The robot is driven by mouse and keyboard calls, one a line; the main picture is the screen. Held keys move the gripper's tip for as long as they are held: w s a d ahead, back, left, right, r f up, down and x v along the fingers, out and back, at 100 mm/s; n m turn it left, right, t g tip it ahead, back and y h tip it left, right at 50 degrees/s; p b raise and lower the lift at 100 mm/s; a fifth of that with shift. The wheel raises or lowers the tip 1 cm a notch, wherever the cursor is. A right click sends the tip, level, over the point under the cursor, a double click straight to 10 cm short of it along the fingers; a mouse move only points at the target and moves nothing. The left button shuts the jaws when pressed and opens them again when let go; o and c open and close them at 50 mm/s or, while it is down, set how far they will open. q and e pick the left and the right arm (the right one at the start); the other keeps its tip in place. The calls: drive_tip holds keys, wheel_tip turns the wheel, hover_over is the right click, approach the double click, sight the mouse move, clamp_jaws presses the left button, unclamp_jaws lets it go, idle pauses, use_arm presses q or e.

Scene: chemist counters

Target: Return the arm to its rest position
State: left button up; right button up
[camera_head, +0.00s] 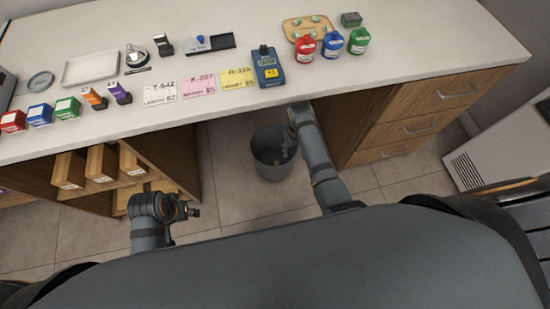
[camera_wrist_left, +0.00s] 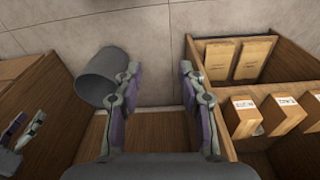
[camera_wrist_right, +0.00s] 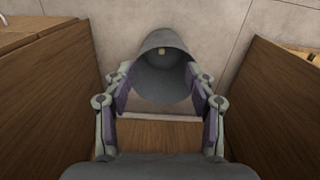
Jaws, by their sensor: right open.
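My right gripper (camera_head: 289,151) hangs from its arm below the counter's front edge, over the grey bin (camera_head: 268,170) in the head view. In the right wrist view its two fingers (camera_wrist_right: 163,78) are spread with nothing between them, and the bin (camera_wrist_right: 165,85) lies beyond them. My left gripper (camera_head: 194,212) is low at the left, in front of the open wooden drawers. In the left wrist view its fingers (camera_wrist_left: 159,70) are apart and empty.
The counter (camera_head: 300,88) holds a blue device (camera_head: 267,68), paper cards, a tray (camera_head: 91,68) and red, blue and green bottles (camera_head: 332,42). Open drawers (camera_head: 102,163) stand left and a closed drawer cabinet (camera_head: 405,128) right. Tiled floor is clear around the bin.

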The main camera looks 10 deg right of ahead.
idle(0.4)
